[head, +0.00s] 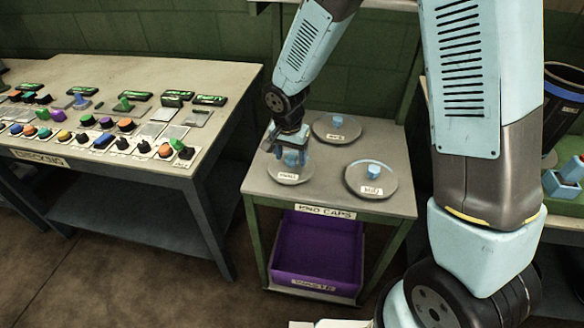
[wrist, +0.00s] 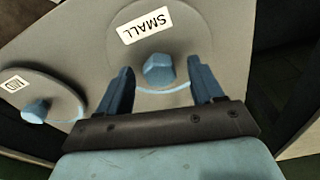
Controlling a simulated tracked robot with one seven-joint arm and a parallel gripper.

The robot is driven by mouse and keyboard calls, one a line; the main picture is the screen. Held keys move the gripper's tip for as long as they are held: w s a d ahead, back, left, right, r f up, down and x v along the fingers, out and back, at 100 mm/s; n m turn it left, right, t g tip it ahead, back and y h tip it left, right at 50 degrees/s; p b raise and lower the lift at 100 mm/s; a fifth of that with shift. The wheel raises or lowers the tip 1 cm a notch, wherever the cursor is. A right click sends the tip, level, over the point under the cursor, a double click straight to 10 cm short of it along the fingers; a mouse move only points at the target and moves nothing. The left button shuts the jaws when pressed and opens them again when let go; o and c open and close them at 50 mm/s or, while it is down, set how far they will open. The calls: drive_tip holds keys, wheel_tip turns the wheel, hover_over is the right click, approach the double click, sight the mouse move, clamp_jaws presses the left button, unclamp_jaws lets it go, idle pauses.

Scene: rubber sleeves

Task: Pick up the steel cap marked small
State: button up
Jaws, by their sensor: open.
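The cap marked small (wrist: 159,68) is a pale blue-grey hexagonal piece on a round grey plate (wrist: 185,22) with a SMALL label (wrist: 145,25) in the wrist view. My gripper (wrist: 161,77) is open, its dark blue fingers on either side of the cap, with gaps visible on both sides. In the head view my gripper (head: 290,152) points down over the front-left plate (head: 303,172) of the small table, and its fingers partly hide the cap. Whether the fingers reach down to the cap's height I cannot tell.
A cap marked MID (wrist: 35,111) shows left in the wrist view; a similar pale cap (head: 373,171) sits on the front-right plate (head: 353,181). Another plate (head: 322,125) lies behind. A purple bin (head: 317,250) is under the table. A bench (head: 225,75) with several coloured parts stands left.

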clamp_jaws()
idle(0.6)
